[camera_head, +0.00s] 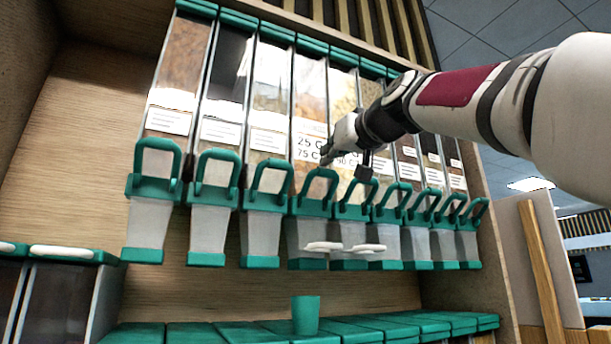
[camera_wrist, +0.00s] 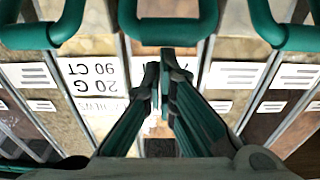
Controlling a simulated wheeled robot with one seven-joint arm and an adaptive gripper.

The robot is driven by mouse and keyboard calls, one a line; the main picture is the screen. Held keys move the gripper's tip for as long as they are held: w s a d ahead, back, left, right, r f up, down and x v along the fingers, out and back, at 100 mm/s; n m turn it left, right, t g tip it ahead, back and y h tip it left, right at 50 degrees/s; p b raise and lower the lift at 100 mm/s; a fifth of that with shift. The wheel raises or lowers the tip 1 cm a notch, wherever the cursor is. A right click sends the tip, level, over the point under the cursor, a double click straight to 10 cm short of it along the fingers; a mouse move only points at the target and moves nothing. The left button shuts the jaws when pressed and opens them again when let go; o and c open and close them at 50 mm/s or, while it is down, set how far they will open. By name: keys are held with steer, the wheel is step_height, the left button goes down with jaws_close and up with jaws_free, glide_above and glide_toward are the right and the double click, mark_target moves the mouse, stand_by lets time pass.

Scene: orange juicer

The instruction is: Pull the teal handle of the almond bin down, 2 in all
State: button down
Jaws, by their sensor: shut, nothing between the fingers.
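A row of clear dispenser bins with teal handles hangs on the wooden wall, and I cannot read which one is almond. In the head view my gripper (camera_head: 362,172) is in front of the middle bins, just above a raised teal handle (camera_head: 355,190). In the wrist view the fingers (camera_wrist: 160,68) are together and empty, pointing at the bin fronts. A teal handle loop (camera_wrist: 168,32) lies just beyond the fingertips there. I cannot tell whether they touch it. The loops in view all stand up.
A teal cup (camera_head: 305,316) stands on the teal lids (camera_head: 235,333) below the bins. White-handled bins (camera_head: 62,253) are at the lower left. Other teal handles (camera_wrist: 60,27) (camera_wrist: 280,27) flank the fingers closely. A wooden post (camera_head: 541,275) is at the right.

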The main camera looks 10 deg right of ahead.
steer(key=shift+s+f, duration=0.2)
steer(key=shift+f, duration=0.15)
steer(key=shift+d+f+b, duration=0.1)
steer(key=shift+f+b, duration=0.1)
steer(key=shift+b, duration=0.55)
